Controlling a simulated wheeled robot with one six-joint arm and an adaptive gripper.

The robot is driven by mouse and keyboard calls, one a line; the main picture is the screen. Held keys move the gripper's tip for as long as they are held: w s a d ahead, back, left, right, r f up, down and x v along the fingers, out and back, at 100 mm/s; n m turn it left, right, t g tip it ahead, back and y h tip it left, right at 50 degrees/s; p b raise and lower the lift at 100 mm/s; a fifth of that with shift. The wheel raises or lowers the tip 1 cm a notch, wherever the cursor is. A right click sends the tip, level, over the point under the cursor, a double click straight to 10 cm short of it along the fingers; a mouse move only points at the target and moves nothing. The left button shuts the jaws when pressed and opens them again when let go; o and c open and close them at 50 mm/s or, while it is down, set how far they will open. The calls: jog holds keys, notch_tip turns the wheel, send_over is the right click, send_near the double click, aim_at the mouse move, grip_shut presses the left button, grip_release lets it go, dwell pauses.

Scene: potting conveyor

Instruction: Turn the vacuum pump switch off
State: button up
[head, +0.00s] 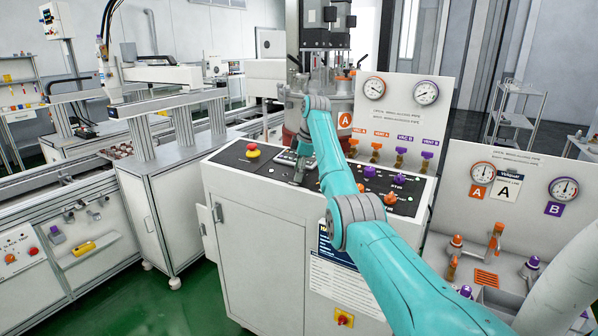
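My teal arm reaches from the lower right over a white control cabinet (262,240) with a black sloping top panel. My gripper (298,180) is small, points down over the panel, and seems close above its surface. I cannot tell whether it is open or shut, or whether it touches anything. Purple knobs (370,172) and orange knobs (390,199) stand on the panel's right part, beside my arm. A red and yellow rotary switch (343,318) is on the cabinet's lower front. Labels are too small to read, so I cannot tell which control is the vacuum pump switch.
A red emergency button (252,150) stands left on the panel. Behind it rises a board with two gauges (426,92) and several small valves (400,157). A second gauge panel (515,205) stands at right. A conveyor line (60,190) runs at left; green floor (195,300) is free in front.

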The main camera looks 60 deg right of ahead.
jog(key=shift+r, duration=0.1)
jog(key=v, duration=0.7)
jog(key=shift+r, duration=0.15)
jog(key=shift+s, duration=0.1)
dwell(0.4)
